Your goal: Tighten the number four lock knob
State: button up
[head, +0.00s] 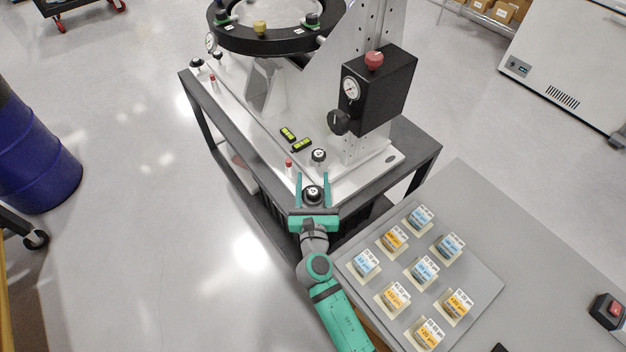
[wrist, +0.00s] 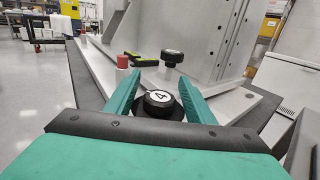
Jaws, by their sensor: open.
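The number four lock knob (wrist: 160,101) is a round black knob with a white disc marked 4, low in the middle of the wrist view. In the head view the knob (head: 313,194) sits at the near corner of the fixture's base plate. My gripper (head: 313,178) is open, its two green fingers pointing toward the fixture. In the wrist view the fingers of my gripper (wrist: 157,80) lie to the left and right of the knob. I cannot tell whether either finger touches it.
Another black knob (head: 318,155) and a red-topped post (head: 289,163) stand just beyond. A black box with a gauge (head: 378,88) rises behind. A grey table (head: 484,215) with several labelled blocks is at right.

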jog(key=shift+w, duration=0.45)
jog(key=c, duration=1.1)
jog(key=shift+o, duration=0.2)
